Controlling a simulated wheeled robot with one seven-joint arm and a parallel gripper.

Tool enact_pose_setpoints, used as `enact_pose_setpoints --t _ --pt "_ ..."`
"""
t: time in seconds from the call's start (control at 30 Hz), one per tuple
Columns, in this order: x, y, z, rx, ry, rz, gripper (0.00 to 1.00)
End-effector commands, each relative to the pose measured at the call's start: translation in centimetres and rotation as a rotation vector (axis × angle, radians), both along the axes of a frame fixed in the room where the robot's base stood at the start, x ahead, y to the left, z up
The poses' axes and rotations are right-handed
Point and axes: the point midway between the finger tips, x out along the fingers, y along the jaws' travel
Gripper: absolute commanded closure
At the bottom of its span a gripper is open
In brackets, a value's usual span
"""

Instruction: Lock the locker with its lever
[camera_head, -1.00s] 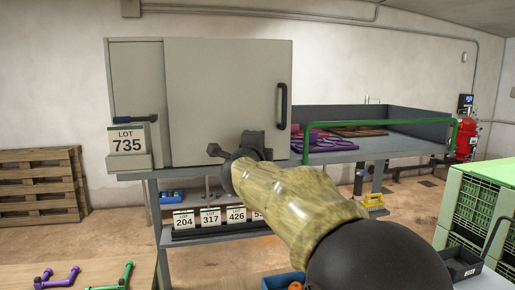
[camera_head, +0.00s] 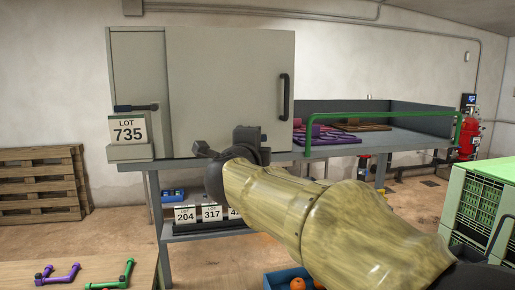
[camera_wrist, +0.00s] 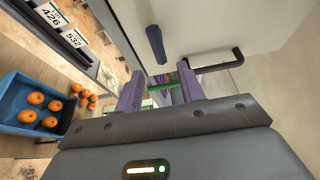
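The grey locker (camera_head: 225,75) stands on a grey bench, its wide door looking flush with the front. A black handle (camera_head: 285,97) is at the door's right side and also shows in the wrist view (camera_wrist: 222,63). A dark lever (camera_head: 136,108) lies about level on the narrow left panel, above the LOT 735 card. My gripper (camera_head: 228,146) is in front of the locker's lower edge, right of that lever. In the wrist view its purple fingers (camera_wrist: 160,90) are apart with nothing held. A dark blue bar (camera_wrist: 155,45) shows beyond them; I cannot tell if it is the lever.
A green rail (camera_head: 380,117) edges the tray to the right of the locker. Number cards (camera_head: 198,214) stand on the shelf below. A blue bin of oranges (camera_wrist: 36,105) is low down. A green crate (camera_head: 485,205) stands at the right.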

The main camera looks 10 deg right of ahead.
Motion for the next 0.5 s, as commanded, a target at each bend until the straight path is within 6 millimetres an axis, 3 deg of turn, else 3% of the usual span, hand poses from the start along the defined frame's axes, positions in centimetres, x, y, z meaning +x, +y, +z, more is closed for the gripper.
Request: enact_pose_setpoints --t 0.3,0.5 --pt "-6.0 2.5 -0.2 0.001 -0.002 0.004 0.61" --pt "-8.1 3.4 -0.1 0.0 0.0 0.002 0.61"
